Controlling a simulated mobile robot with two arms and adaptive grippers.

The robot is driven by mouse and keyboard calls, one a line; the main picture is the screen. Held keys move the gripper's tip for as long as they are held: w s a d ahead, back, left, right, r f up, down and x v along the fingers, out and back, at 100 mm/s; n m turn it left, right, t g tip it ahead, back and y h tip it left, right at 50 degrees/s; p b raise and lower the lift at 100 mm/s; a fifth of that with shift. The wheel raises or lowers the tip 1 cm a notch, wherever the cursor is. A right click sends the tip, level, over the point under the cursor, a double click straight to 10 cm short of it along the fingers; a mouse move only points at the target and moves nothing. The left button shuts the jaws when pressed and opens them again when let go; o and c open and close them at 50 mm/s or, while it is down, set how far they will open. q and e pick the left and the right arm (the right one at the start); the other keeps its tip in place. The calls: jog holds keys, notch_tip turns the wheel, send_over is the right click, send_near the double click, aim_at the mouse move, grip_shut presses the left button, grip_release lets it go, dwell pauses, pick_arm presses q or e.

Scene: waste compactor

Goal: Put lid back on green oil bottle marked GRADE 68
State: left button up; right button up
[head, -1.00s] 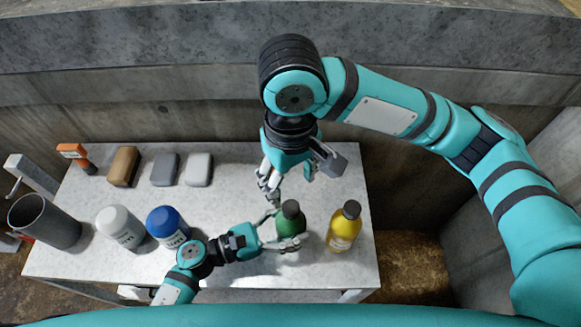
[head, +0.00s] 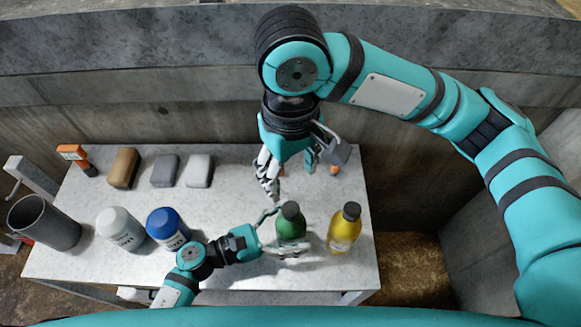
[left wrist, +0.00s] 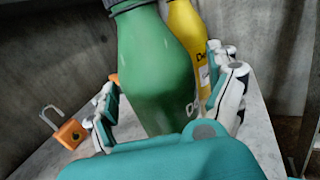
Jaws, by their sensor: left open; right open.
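The green bottle (head: 291,228) stands upright near the front right of the table, and its marking is not readable. A dark lid (head: 291,210) sits on its top in the head view. My left gripper (head: 285,232) is open around the bottle's body, one finger on each side. The left wrist view shows the green bottle (left wrist: 158,75) between the spread fingers, with its top cut off except for a dark edge. My right gripper (head: 291,180) is open and empty, behind and above the bottle, clear of the lid.
A yellow bottle (head: 343,230) stands close to the right of the green one. White (head: 120,229) and blue (head: 167,228) bottles stand at left, beside a grey cylinder (head: 45,222). Several blocks and an orange tool (head: 76,157) lie along the back. An orange padlock (left wrist: 71,134) lies behind the bottles.

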pick_arm(q)
jog(key=shift+a, duration=0.1)
jog(key=v, duration=1.2)
